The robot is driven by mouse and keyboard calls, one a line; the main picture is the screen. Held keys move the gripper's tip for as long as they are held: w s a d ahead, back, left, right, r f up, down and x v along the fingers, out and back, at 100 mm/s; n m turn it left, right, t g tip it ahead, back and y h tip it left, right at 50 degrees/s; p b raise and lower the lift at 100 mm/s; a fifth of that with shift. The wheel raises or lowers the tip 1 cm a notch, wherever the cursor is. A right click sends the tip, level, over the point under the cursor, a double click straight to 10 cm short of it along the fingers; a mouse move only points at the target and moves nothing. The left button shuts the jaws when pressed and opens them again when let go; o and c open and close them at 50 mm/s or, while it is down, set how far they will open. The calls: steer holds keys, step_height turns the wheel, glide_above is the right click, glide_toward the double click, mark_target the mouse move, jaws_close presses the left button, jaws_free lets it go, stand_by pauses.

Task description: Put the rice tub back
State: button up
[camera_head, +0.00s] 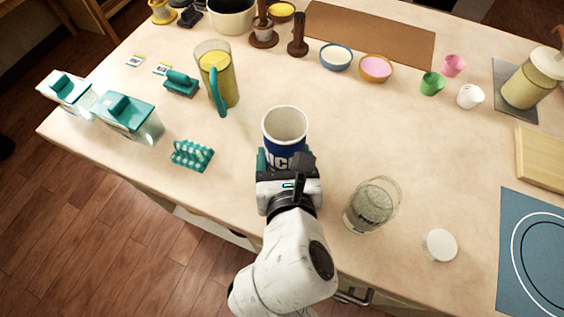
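The rice tub (285,127) is a white, open-topped tub with a dark blue band and large white letters, partly hidden. It stands upright near the middle of the counter. My gripper (286,160) is at the tub's near side, with a teal finger showing on each side of its lower part. The fingers look close against the tub, but I cannot tell if they grip it. The tub's base is hidden behind my gripper, so I cannot tell if it touches the counter.
A clear jar with greyish contents (372,205) stands close on the right, with a white lid (439,245) beyond. A teal rack (192,155) and a yellow-filled pitcher (217,76) are on the left. Bowls (336,57) stand behind. Counter (335,125) right of the tub is clear.

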mark_target(282, 167)
steer(key=shift+w+a+f, duration=0.25)
steer(key=shift+w+f, duration=0.3)
steer(key=shift+f, duration=1.65)
steer(key=shift+f, duration=0.15)
steer(key=o, duration=1.3)
steer(key=shift+s+r, duration=0.25)
steer(key=shift+s, duration=0.05)
steer(key=v, duration=1.1)
steer(key=shift+s+d+r, duration=0.1)
steer(key=shift+s, duration=0.05)
